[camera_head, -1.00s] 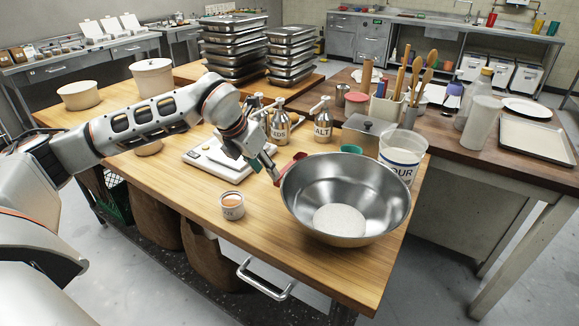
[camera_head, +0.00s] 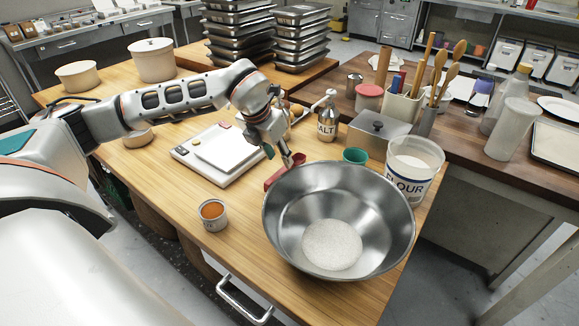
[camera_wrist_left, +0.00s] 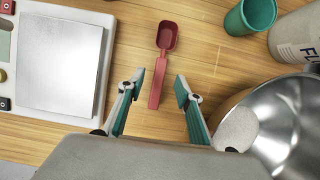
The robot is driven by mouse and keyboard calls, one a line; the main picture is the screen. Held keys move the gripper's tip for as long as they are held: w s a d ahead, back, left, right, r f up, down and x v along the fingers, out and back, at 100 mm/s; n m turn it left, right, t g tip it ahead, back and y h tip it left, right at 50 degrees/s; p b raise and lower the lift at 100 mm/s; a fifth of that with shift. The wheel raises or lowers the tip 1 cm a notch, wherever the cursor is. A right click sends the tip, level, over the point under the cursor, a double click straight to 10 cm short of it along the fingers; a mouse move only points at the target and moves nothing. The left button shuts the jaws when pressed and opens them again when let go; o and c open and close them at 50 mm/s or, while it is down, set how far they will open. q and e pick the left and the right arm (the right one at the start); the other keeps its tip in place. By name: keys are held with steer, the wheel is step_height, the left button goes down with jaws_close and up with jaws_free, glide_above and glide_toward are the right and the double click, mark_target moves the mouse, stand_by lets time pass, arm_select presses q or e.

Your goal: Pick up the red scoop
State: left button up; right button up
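The red scoop (camera_wrist_left: 159,78) lies on the wooden table in the left wrist view, its bowl pointing away from my gripper and its handle toward it. In the head view the scoop (camera_head: 275,178) shows partly, beside the steel bowl's back left rim. My left gripper (camera_wrist_left: 159,90) is open, with its green-padded fingers on either side of the handle's end and apart from it. In the head view my left gripper (camera_head: 283,160) is over the scoop. How high it is above the table I cannot tell. My right gripper is not in view.
A large steel bowl (camera_head: 285,235) with white powder stands right of the scoop. A white scale (camera_head: 185,150) is on its left. A green cup (camera_head: 355,156), a flour tub (camera_head: 425,185) and a salt bottle (camera_head: 326,125) stand behind. A small orange-filled cup (camera_head: 213,226) stands in front.

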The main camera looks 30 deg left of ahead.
mark_target(284, 168)
arm_select(q)
steer(key=shift+w+f, duration=0.1)
steer(key=shift+f, duration=0.8)
steer(key=x, duration=0.4)
steer(key=shift+w+d+f+p, duration=0.1)
steer(key=shift+f+p, duration=0.05)
steer(key=shift+p, duration=0.15)
steer(key=shift+w+f, duration=0.15)
steer(key=shift+f, duration=0.15)
jaws_close()
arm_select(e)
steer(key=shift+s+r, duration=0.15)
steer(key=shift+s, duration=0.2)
